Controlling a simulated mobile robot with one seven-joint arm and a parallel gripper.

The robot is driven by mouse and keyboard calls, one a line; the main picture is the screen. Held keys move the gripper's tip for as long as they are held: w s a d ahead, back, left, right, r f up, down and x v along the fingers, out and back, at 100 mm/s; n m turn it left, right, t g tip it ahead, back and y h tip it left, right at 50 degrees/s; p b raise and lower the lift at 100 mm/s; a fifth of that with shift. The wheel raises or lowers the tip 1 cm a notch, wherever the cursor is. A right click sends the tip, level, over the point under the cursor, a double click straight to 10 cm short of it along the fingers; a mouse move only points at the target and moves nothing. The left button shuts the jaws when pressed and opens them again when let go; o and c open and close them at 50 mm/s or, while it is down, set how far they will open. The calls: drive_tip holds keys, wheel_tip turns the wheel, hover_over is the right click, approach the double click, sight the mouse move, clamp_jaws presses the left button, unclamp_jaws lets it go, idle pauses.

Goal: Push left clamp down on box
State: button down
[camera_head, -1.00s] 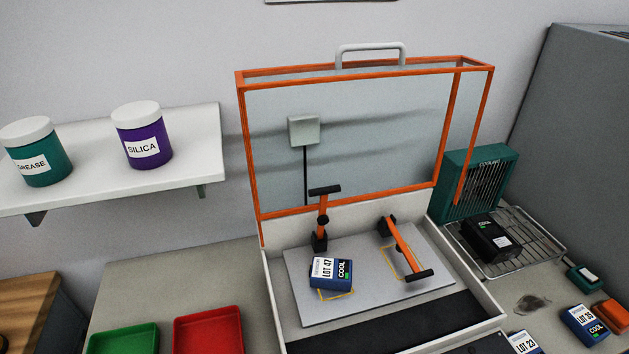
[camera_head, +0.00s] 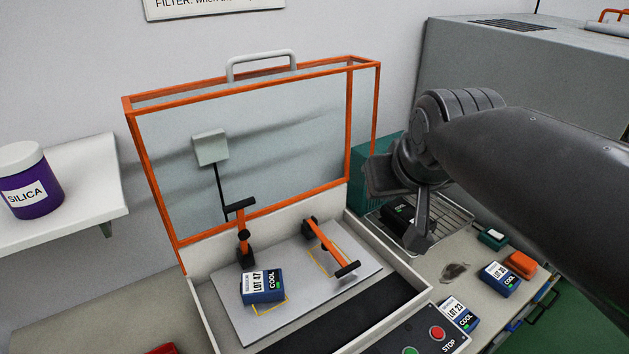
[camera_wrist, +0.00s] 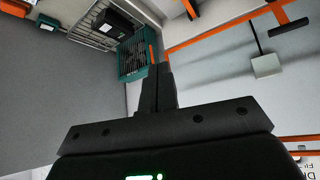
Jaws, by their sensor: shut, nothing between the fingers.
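The left clamp (camera_head: 243,238) is orange with a black handle and stands upright at the back of the grey plate (camera_head: 345,285). The blue box (camera_head: 262,287), labelled LOT 47 and COOL, sits on the plate in front of this clamp, partly over a yellow outline. The right clamp (camera_head: 330,247) leans down over another yellow outline with no box in it. My gripper (camera_head: 418,240) is to the right of the open case, above the wire rack, shut and empty. In the wrist view its closed fingers (camera_wrist: 157,88) point toward the teal fan unit (camera_wrist: 137,55).
The case's orange-framed clear lid (camera_head: 255,150) stands open behind the plate. A black box (camera_head: 398,214) lies on the wire rack (camera_head: 452,215). Blue boxes (camera_head: 500,279) lie on the right bench. A control panel (camera_head: 425,335) with red and green buttons is at the front.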

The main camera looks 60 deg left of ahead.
drive_tip(key=s+a+n+g+y, duration=0.1)
drive_tip(key=s+a+n+g, duration=0.2)
drive_tip(key=s+a, duration=1.3)
drive_tip(key=s+n, duration=0.1)
drive_tip(key=s, duration=0.2)
drive_tip(key=shift+s+n+y, duration=0.3)
drive_tip(key=shift+s, duration=0.05)
drive_tip(key=x, duration=1)
drive_tip(key=shift+d, duration=0.1)
drive_tip(key=shift+d, duration=0.1)
